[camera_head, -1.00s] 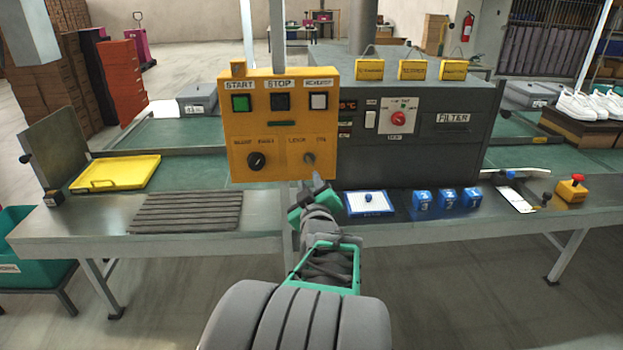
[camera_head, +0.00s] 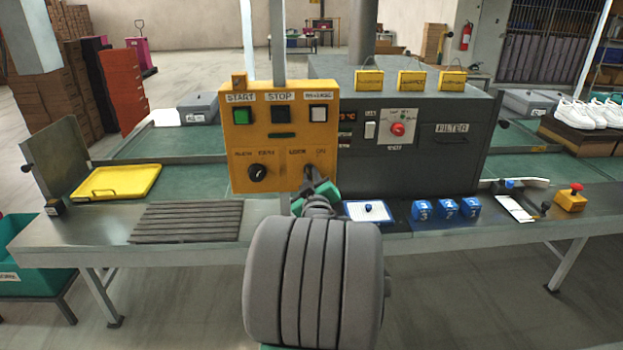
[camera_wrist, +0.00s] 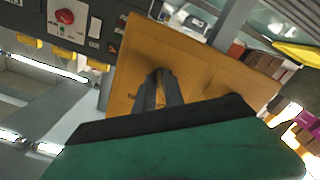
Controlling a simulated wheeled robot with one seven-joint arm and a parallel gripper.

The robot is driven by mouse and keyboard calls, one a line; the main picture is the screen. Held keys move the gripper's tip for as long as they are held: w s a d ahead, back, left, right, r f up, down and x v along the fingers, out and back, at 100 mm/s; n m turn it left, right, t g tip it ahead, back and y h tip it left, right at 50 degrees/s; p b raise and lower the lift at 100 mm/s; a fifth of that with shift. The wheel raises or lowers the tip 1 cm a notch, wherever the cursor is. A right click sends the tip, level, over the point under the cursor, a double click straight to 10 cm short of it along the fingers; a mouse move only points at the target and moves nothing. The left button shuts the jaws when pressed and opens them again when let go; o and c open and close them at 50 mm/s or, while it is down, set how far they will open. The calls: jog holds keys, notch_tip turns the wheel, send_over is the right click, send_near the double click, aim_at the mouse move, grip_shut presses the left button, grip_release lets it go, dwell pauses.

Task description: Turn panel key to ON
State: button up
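The yellow control panel (camera_head: 283,140) stands upright on the bench and also fills the middle of the wrist view (camera_wrist: 190,60). Its key switch is at the lower right of the panel face. The key is hidden behind my fingertips, so its angle cannot be read. My gripper (camera_head: 309,176) is at the key switch, its fingertips at or very near the panel face. In the wrist view my gripper's fingers (camera_wrist: 159,78) are close together with only a narrow gap. Whether they clasp the key cannot be seen.
A black selector knob (camera_head: 257,172) is left of the key switch, with green, black and white buttons above. A grey machine with a red knob (camera_head: 398,129) stands right of the panel. A white-and-blue tray (camera_head: 368,212) and blue blocks (camera_head: 446,209) lie on the bench nearby.

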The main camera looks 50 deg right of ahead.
grip_shut()
jog(key=shift+f+b, duration=0.1)
jog(key=shift+b, duration=0.25)
jog(key=shift+w+a+m+b, duration=0.1)
jog(key=shift+m+b, duration=2.65)
jog(key=shift+m, duration=0.7)
jog(key=shift+w+a+m+b, duration=0.1)
jog(key=shift+m+b, duration=2.6)
jog(key=shift+m, duration=0.75)
